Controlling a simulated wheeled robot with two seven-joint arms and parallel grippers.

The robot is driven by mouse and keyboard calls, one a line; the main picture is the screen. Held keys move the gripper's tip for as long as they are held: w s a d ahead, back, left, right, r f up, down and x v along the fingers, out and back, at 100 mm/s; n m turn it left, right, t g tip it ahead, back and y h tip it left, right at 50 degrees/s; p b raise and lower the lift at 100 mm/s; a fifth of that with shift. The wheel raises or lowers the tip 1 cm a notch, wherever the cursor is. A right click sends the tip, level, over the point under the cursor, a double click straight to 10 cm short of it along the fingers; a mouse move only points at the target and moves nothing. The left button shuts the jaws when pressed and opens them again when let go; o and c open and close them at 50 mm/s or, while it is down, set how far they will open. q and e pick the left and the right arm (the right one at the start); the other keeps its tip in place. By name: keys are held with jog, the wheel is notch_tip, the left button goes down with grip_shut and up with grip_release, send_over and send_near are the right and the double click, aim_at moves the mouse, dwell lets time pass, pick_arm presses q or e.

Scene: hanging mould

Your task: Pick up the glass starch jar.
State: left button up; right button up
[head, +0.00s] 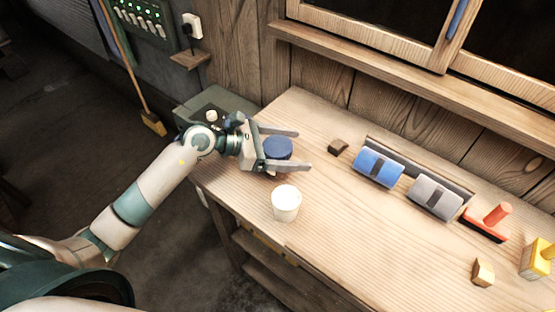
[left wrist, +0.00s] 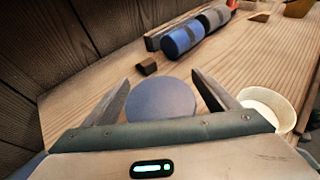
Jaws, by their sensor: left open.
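A round jar with a blue lid (head: 277,148) stands on the wooden bench near its left end. I take it for the starch jar; its glass body is mostly hidden by my gripper and the lid. The lid also shows as a blue disc in the left wrist view (left wrist: 161,100). My left gripper (head: 303,150) is open, with one finger on each side of the jar. In the left wrist view the fingers stand apart from the lid, with gaps on both sides. My right gripper is not in view.
A white cup (head: 286,205) stands close to the near finger. A small dark block (head: 338,147), a blue roll (head: 378,167) and a grey roll (head: 434,197) lie to the right. A plank wall (head: 330,75) rises behind. The bench's front middle is clear.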

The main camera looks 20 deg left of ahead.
pick_arm(q)
jog(key=c, duration=1.2)
jog(key=shift+r, duration=0.1)
jog(key=shift+r+b, duration=0.3)
jog(key=shift+r, duration=0.2)
jog(key=s+d+r+b, duration=0.3)
jog(key=s+d+r, duration=0.2)
jog(key=d+r, duration=0.5)
jog(key=shift+s+b, duration=0.3)
jog(key=shift+b, duration=0.05)
jog(key=shift+d, duration=0.1)
